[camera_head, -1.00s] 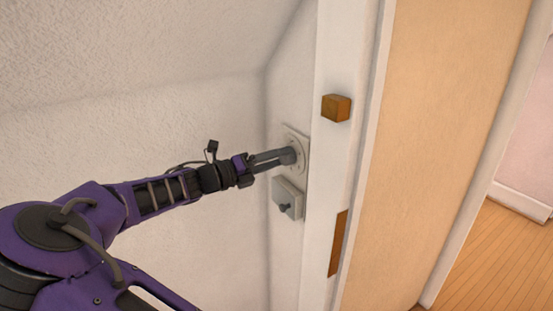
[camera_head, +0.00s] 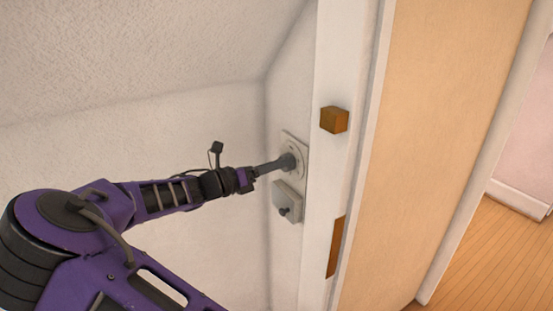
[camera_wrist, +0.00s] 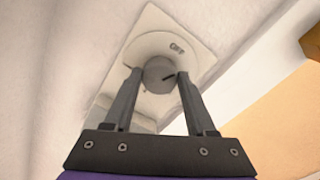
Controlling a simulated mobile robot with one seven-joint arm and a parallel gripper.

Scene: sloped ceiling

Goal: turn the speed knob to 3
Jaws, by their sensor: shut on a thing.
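The speed knob (camera_wrist: 160,74) is a round grey knob with a dark pointer mark, on a pale dial plate (camera_wrist: 185,31) on the wall. The word OFF shows on the dial above and right of the knob; other markings are hidden or too small to read. My gripper (camera_wrist: 155,82) has a finger on each side of the knob and is shut on it. In the head view my gripper (camera_head: 284,162) reaches the dial plate (camera_head: 302,147) from the left and covers most of the knob.
A grey switch box (camera_head: 281,191) with a small dark toggle sits just below the dial. A wooden block (camera_head: 334,119) sticks out from the white door frame (camera_head: 327,170) to the right. Open wooden floor (camera_head: 500,255) lies at far right.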

